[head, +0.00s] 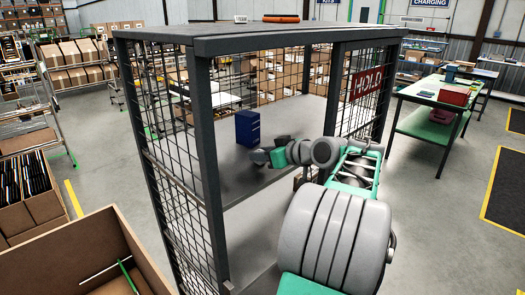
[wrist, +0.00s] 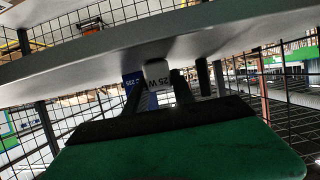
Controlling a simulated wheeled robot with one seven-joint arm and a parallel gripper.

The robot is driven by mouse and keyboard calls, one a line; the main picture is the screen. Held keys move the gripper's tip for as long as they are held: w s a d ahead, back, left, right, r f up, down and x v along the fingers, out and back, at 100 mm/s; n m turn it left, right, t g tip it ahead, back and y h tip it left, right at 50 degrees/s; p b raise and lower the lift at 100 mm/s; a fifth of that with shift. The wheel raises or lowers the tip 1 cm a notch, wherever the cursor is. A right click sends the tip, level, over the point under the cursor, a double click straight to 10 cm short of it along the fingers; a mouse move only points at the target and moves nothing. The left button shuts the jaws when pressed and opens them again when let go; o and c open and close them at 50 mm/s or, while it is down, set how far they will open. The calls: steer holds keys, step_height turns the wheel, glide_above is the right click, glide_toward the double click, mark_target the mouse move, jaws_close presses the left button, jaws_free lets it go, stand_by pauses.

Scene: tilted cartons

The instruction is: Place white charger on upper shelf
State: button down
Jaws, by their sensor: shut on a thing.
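In the wrist view my gripper (wrist: 158,90) is shut on the white charger (wrist: 156,73), which carries the marking "25 W". In the head view my gripper (head: 260,157) reaches into the open side of the dark mesh cage, close to its upper shelf (head: 300,118). The charger cannot be made out there. A blue box (head: 248,127) stands on that shelf just behind the gripper. It also shows in the wrist view (wrist: 132,78), partly hidden by the charger and a finger. I cannot tell whether the charger touches the shelf.
A lower shelf (head: 250,235) lies beneath. Cage posts (head: 208,165) and mesh walls stand either side of my arm. A small white item (head: 240,19) and an orange item (head: 281,18) lie on the cage top. The upper shelf is bare right of the blue box.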

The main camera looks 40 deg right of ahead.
steer(key=shift+f, duration=0.15)
steer(key=c, duration=1.1)
jaws_free()
steer(key=shift+o, duration=0.2)
steer(key=shift+r, duration=0.25)
steer(key=shift+s+d, duration=0.1)
steer(key=shift+s, duration=0.25)
steer(key=b+v, duration=0.2)
steer(key=v, duration=0.9)
steer(key=shift+s+r, duration=0.15)
steer(key=shift+r, duration=0.05)
